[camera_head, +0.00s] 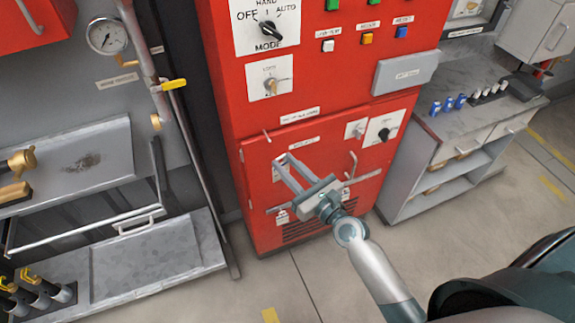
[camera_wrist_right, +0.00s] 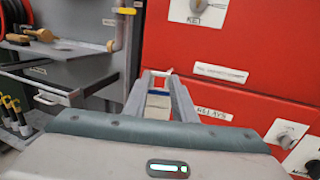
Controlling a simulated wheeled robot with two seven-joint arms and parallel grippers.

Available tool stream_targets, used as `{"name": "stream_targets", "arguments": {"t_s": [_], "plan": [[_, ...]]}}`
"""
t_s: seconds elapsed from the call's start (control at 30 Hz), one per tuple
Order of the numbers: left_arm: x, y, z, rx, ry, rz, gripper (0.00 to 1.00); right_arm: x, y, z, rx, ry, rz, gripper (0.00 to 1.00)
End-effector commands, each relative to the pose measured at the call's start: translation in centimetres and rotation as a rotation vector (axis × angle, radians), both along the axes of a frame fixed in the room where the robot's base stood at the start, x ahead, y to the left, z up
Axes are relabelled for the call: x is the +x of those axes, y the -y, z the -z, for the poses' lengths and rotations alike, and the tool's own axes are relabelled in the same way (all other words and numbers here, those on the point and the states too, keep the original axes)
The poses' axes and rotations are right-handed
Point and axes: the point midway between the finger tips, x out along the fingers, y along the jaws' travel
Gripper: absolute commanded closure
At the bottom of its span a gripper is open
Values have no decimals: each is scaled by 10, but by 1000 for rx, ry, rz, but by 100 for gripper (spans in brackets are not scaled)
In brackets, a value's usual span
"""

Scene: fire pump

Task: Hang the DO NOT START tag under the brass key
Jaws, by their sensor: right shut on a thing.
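The brass key (camera_head: 271,88) sits in a white lock plate on the red cabinet's front. The plate shows at the top of the right wrist view (camera_wrist_right: 198,12). My right gripper (camera_head: 281,160) is in front of the cabinet, below the key. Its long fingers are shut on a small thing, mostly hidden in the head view. In the right wrist view a pale piece with a blue band (camera_wrist_right: 158,101) shows between the fingers; it appears to be the tag, but its lettering cannot be read. My left gripper is not in view.
A small peg (camera_head: 267,136) sticks out from the cabinet below the lock plate. A grey box (camera_head: 405,72) and a door handle (camera_head: 352,165) also project. A grey bench (camera_head: 470,115) stands right.

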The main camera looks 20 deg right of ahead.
Motion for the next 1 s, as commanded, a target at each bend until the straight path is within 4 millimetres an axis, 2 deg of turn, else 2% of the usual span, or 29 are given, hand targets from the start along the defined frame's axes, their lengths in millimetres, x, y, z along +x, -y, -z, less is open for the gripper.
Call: {"name": "stream_targets", "arguments": {"t_s": [0.37, 1.0], "plan": [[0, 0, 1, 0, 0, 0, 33, 6, 0, 0, 0, 1, 0, 97], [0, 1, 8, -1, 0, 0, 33, 36, -1, 3, 0, 1, 0, 97]]}}
